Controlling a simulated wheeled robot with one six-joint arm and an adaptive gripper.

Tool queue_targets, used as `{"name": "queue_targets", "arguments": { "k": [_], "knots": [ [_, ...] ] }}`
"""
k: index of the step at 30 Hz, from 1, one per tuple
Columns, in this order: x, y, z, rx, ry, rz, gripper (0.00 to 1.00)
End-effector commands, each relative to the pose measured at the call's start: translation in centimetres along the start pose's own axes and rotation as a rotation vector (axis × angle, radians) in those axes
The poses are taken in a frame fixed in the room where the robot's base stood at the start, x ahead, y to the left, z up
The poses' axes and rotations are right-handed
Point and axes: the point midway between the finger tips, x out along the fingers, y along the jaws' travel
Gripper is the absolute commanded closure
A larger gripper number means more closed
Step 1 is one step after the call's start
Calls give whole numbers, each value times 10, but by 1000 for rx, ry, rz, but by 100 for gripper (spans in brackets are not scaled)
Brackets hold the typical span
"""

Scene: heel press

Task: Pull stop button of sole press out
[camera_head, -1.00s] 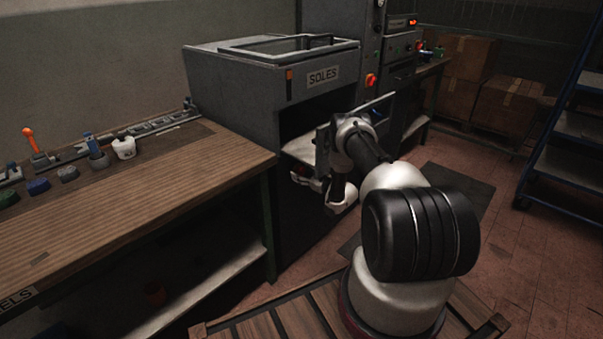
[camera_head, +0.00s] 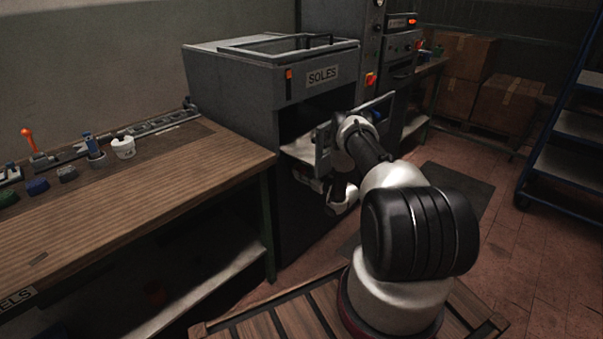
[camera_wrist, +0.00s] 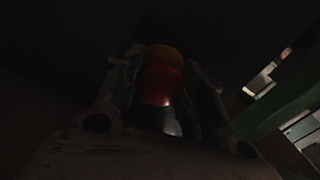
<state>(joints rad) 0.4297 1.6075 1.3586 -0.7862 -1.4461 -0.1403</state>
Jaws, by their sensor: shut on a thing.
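The sole press is the grey machine with the SOLES plate (camera_head: 322,76). In the wrist view, its red stop button (camera_wrist: 160,85) shows between my fingers, with a yellow-orange part (camera_wrist: 164,54) behind it. My gripper (camera_wrist: 165,72) is shut on the red button, one finger on each side. The picture is dark, so the exact contact and how far the button stands out are hard to tell. In the head view, my gripper is low at the front of the press, below its opening, and my arm hides much of it. The button cannot be made out there.
A wooden workbench (camera_head: 130,205) with small tools and pots stands left of the press. A taller control cabinet (camera_head: 340,18) with a red-and-yellow control (camera_head: 370,79) stands behind right. Cardboard boxes (camera_head: 505,100) and a blue-framed rack (camera_head: 570,128) stand farther right.

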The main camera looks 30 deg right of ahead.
Motion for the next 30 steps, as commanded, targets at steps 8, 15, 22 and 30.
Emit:
{"name": "queue_targets", "arguments": {
  "k": [8, 15, 22, 30],
  "knots": [
    [-1, -1, 0, 2, 1, 0, 37],
    [-2, 0, 0, 2, 0, 0, 37],
    [-31, 1, 1, 4, -2, 3, 37],
    [-91, 1, 1, 4, -2, 3, 37]
  ]
}}
